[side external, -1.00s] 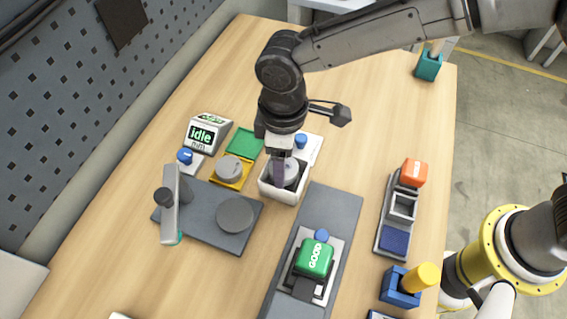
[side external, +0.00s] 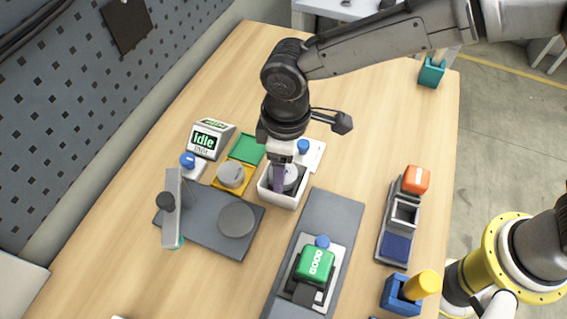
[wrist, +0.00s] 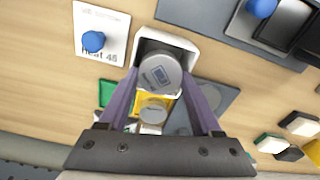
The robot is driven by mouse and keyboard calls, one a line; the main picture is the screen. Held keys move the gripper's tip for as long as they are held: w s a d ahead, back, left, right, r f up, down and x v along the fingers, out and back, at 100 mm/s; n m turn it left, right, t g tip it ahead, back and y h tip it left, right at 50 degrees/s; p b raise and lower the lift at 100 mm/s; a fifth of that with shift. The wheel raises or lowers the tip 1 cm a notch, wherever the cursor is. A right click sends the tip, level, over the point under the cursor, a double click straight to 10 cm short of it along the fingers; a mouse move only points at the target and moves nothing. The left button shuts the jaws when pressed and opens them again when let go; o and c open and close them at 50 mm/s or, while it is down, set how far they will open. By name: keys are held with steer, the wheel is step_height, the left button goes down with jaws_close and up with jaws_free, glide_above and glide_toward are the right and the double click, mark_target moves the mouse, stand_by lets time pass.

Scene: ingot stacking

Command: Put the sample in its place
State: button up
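A grey round sample (wrist: 160,74) with a label on top sits in a white open box (side external: 279,198); the box's dark inside shows beside it. My gripper (side external: 278,178) points down into this box. In the wrist view its two purple fingers (wrist: 160,84) stand on opposite sides of the sample, very close to it; whether they press on it I cannot tell. A second grey disc (side external: 231,174) rests on a yellow tile (side external: 244,185), which also shows in the wrist view. A green tile (side external: 247,149) lies beside the yellow one.
A white card (wrist: 91,62) with a blue knob is beside the box. A machine reading "idle" (side external: 206,139) stands at left. A grey plate with a round pad (side external: 237,220) and a column is in front. A green "GOOD" block (side external: 315,263) and a sorting rack (side external: 391,220) are to the right.

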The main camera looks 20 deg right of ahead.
mark_target(288, 173)
steer(key=shift+o, duration=0.5)
steer(key=f, duration=0.3)
steer(key=shift+s+d+f+g+h, duration=0.2)
steer(key=shift+s+d+g+h, duration=0.1)
steer(key=shift+s+d, duration=0.1)
step_height(288, 173, up, 14)
steer(key=shift+w+a+f, duration=0.15)
steer(key=shift+w+a, duration=0.05)
steer(key=s+d+r+m+t+y, duration=0.1)
steer(key=d+r+m, duration=0.25)
steer(key=d, duration=0.65)
steer(key=s+d+r+m+t, duration=0.15)
steer(key=d+r, duration=0.35)
steer(key=d, duration=0.6)
steer(key=s+d+f+m+t, duration=0.3)
steer(key=s+d+m, duration=0.3)
steer(key=s+d, duration=0.7)
steer(key=shift+d+f+h, duration=0.4)
steer(key=shift+d, duration=0.4)
